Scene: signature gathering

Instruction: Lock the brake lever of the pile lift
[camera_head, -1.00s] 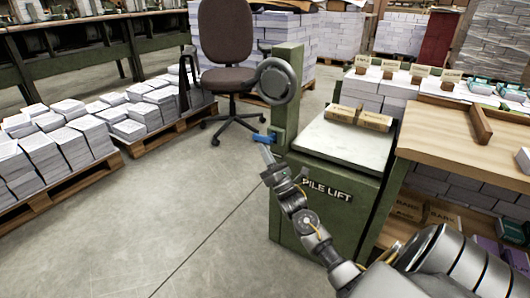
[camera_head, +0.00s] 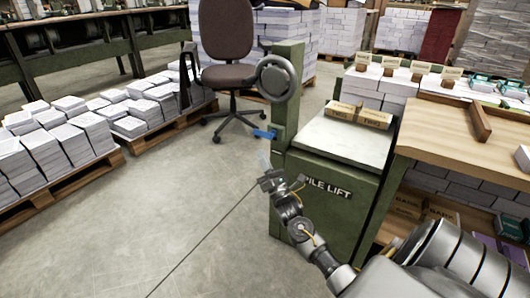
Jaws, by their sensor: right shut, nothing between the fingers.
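The green pile lift (camera_head: 330,205) stands at the centre right, with its name on the front and a pale flat platform (camera_head: 340,140) on top. A round grey handwheel (camera_head: 277,78) sits on its upright post. A small blue lever (camera_head: 264,134) sticks out to the left from the post below the wheel and looks about level. My right gripper (camera_head: 264,161) is just below the blue lever, to the left of the post. It is shut and empty, with a small gap between its tips and the lever. My left gripper is out of view.
A wooden bench (camera_head: 450,140) stands close on the right. An office chair (camera_head: 228,60) is behind the post. Paper stacks on a pallet (camera_head: 60,185) stand at the left. The floor left of the lift is clear.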

